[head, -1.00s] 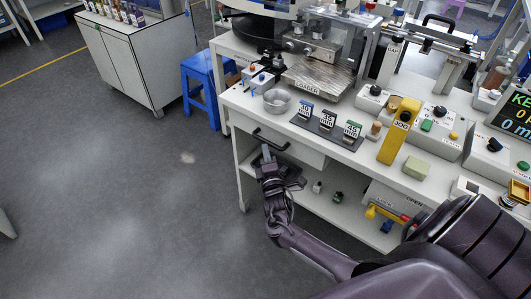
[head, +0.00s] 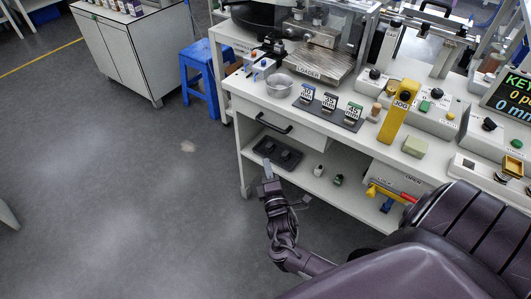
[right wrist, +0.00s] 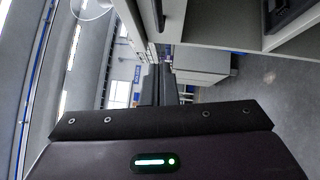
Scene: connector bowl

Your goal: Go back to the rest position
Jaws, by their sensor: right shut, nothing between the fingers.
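My right gripper (head: 268,176) is at the lower middle of the head view, in front of the workbench and below the drawer. It is shut and empty, with its fingers pointing up and away from me. It holds clear of the bench front. My right arm runs from it to the lower right. My left gripper is not in view.
The drawer (head: 279,128) is just beyond my right gripper. A shelf below holds a dark tray (head: 278,152). A blue stool (head: 198,75) stands left. The floor at left is clear.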

